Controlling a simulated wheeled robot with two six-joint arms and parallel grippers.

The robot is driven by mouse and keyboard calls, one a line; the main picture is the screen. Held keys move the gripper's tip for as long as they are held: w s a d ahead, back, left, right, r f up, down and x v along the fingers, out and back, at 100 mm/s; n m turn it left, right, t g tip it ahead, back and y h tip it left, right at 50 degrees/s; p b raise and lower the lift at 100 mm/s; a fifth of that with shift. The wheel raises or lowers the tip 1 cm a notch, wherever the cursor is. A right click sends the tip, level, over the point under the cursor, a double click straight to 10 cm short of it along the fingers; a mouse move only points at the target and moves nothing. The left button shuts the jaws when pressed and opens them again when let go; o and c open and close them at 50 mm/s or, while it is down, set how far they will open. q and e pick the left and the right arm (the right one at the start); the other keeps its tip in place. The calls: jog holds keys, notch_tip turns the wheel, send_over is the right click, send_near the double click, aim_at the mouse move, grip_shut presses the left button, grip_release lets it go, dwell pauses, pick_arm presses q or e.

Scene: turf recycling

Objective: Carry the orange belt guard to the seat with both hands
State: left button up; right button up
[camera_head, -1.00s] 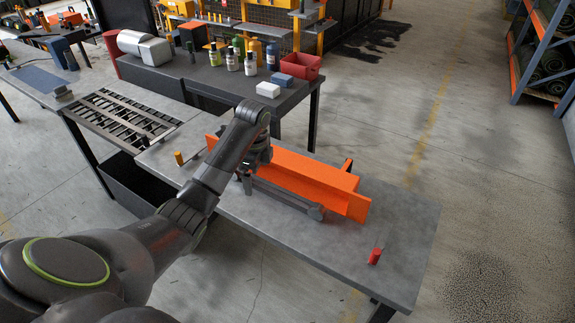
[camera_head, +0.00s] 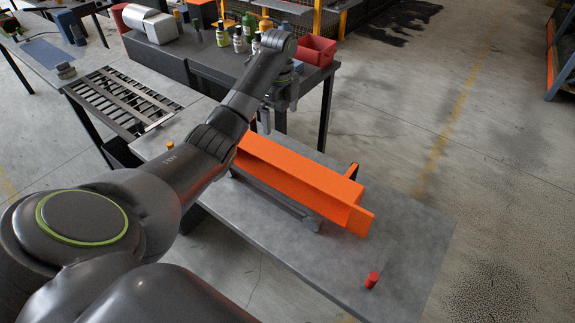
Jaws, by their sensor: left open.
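The orange belt guard (camera_head: 300,182), a long channel shape, lies lengthwise on the grey table (camera_head: 400,240). Its far left end is partly hidden behind my left arm. A dark grey rail with a small end block (camera_head: 312,225) runs along its near side; I cannot tell whether this is the seat or whether the guard rests in it. My left gripper (camera_head: 278,114) is open and empty, raised beyond the guard's far end and apart from it. My right gripper is not in view.
A small red cylinder (camera_head: 372,280) stands near the table's front right corner. Behind, a dark bench holds bottles (camera_head: 239,40) and a red bin (camera_head: 316,50). A slatted rack (camera_head: 120,100) lies left. Floor at right is clear.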

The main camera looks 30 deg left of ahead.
pick_arm(q)
notch_tip(320, 180, down, 4)
jog(key=b, duration=0.6)
send_over(282, 156)
jog(key=f, duration=0.3)
jog(key=shift+w+a+f, duration=0.15)
jog(key=shift+a+f, duration=0.1)
jog(key=shift+f, duration=0.1)
notch_tip(282, 156, down, 3)
jog(key=shift+f, duration=0.15)
jog(key=f, duration=0.1)
jog(key=f+p, duration=0.1)
jog(key=f, duration=0.3)
jog(key=shift+s+d+p, duration=0.3)
jog(key=shift+s+p, duration=0.1)
jog(key=shift+f, duration=0.2)
jog(key=c, duration=2.1)
jog(key=shift+w+a+r, duration=0.1)
jog(key=shift+w+r, duration=0.1)
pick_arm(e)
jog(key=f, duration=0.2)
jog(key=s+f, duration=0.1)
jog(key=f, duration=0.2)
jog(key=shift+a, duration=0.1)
